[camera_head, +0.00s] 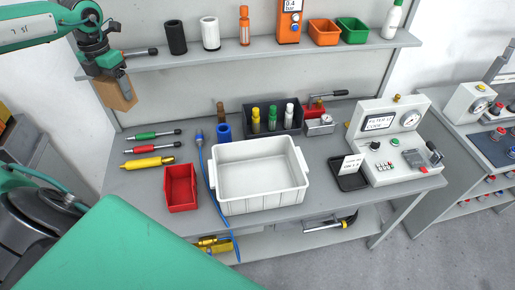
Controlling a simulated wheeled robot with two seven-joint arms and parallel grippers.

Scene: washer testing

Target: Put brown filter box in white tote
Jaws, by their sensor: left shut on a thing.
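The brown filter box (114,95) hangs in my left gripper (124,84) at the upper left, in front of the shelf's left end. The gripper is shut on it and holds it tilted, above the height of the workbench. The white tote (259,207) stands on the middle of the workbench, to the right of and lower than the box. It is open at the top and looks empty. My right gripper is not in view.
A red bin (180,187) and a blue cable (207,170) lie just left of the tote. A dark rack of bottles (272,118) stands behind it. A test unit (395,140) stands at the right. The shelf (270,55) with cylinders and bins overhangs the back.

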